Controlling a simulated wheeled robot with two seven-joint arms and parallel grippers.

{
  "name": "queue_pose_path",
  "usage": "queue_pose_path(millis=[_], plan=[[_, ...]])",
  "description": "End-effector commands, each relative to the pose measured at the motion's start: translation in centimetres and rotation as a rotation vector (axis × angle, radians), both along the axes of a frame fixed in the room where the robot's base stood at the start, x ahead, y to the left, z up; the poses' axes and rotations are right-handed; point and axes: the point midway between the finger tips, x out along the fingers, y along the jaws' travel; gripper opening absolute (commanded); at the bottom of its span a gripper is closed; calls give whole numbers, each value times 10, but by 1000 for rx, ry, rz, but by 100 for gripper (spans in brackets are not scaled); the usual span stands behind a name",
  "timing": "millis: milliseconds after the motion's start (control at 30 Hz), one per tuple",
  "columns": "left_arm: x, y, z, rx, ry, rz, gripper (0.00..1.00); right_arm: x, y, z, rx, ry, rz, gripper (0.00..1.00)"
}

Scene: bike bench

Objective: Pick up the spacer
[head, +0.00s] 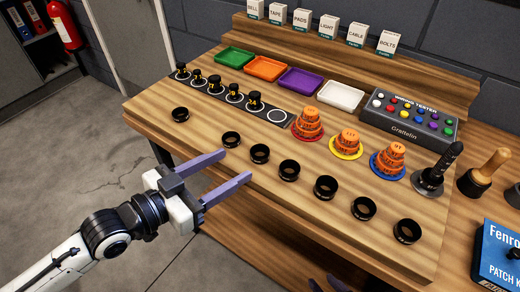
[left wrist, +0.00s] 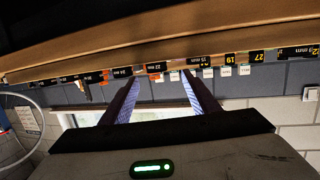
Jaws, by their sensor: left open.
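Several black ring-shaped spacers lie in a row along the front of the wooden bench in the head view; the spacer nearest my left gripper (head: 235,166) is this one (head: 231,139), with another spacer (head: 260,153) beside it. One more ring (head: 180,114) lies apart at the left. The left gripper is open and empty at the bench's front edge, fingers pointing towards the rings. The left wrist view shows its two fingers (left wrist: 160,82) apart with no spacer between them. Dark finger-like shapes at the bottom edge may be my right gripper (head: 328,285), mostly cut off.
A black strip (head: 212,92) holds several small black and yellow parts and an empty white circle. Orange stacked cones (head: 307,124) stand on coloured discs. Behind are trays (head: 341,95) and a tester box (head: 411,115); tools (head: 437,170) and a blue box (head: 497,258) are at right.

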Motion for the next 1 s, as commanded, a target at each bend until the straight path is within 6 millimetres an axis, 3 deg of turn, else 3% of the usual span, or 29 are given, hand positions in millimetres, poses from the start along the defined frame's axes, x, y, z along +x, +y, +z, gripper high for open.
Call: queue_pose_path(millis=[600,867,1000], plan=[[42,-56,-6,0,0,3,55,-1,0,11,-2,5,2,31],[44,-59,-8,2,0,3,55,-1,1,11,-2,4,4,31],[44,-58,-8,3,0,3,37,-1,1,11,-2,4,4,31]])
